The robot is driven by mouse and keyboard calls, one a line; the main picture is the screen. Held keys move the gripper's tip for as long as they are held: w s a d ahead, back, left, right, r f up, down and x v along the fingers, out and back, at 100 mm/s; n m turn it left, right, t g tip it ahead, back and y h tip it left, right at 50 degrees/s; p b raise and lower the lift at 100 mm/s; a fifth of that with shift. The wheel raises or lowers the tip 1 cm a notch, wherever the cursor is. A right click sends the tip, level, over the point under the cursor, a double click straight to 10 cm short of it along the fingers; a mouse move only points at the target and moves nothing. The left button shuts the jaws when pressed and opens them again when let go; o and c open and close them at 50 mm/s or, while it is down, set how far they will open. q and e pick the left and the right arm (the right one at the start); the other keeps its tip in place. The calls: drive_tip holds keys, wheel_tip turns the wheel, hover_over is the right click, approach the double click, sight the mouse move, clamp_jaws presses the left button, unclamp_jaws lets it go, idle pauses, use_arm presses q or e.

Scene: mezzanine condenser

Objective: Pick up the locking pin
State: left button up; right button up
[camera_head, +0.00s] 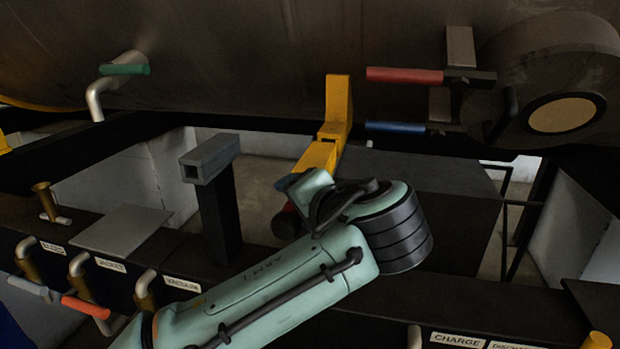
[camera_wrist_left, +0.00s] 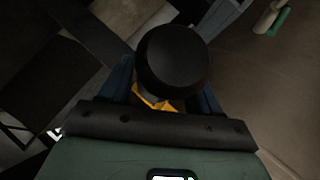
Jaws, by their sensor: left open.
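In the left wrist view a round black knob (camera_wrist_left: 172,58), which looks like the head of the locking pin, faces the camera with yellow metal (camera_wrist_left: 150,98) just behind it. My left gripper (camera_wrist_left: 166,88) is open, with one dark blue finger on each side of the knob. I cannot tell whether either finger touches it. In the head view a dark round end (camera_head: 287,222), probably the same knob, shows below the yellow bracket (camera_head: 318,153), partly hidden by my left wrist. My left arm comes in from the bottom left and hides most of the gripper. My right gripper is in neither view.
Red (camera_head: 404,75) and blue (camera_head: 396,127) handles stick out at the upper right. A green-handled valve (camera_head: 124,69) is at the upper left. A grey block on a dark post (camera_head: 210,160) stands left of my wrist. Labelled pipes line the dark front rail (camera_head: 480,305).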

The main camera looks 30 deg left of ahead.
use_arm(q)
drive_tip(key=shift+w+a+f, duration=0.1)
drive_tip(key=shift+w, duration=0.15)
drive_tip(key=shift+s, duration=0.15)
clamp_jaws()
drive_tip(key=shift+w, duration=0.2)
